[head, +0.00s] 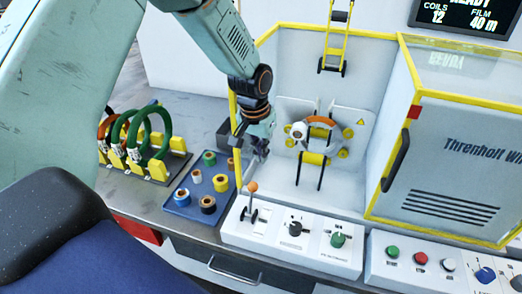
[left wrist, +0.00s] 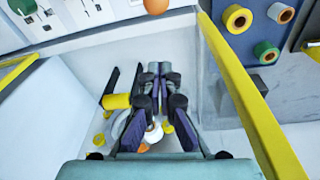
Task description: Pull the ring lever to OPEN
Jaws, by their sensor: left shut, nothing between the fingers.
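A lever with an orange ball knob (head: 253,187) stands on the left part of the white control panel in front of the machine bay. Its knob also shows at the top edge of the left wrist view (left wrist: 156,6). Its label is too small to read. My left gripper (head: 262,152) is shut and empty, above and behind the knob, apart from it. Its closed fingers also show in the left wrist view (left wrist: 155,72). Inside the bay, an orange-and-grey ring (head: 322,122) sits between yellow rollers; my fingers partly hide it in the wrist view. My right gripper is out of view.
A yellow-edged frame surrounds the bay, with a yellow post (left wrist: 245,95) close beside my left gripper. A blue tray (head: 180,202) with several small rolls and a rack of coils (head: 150,165) stand left. A black knob (head: 295,228) and green knob (head: 338,240) share the panel.

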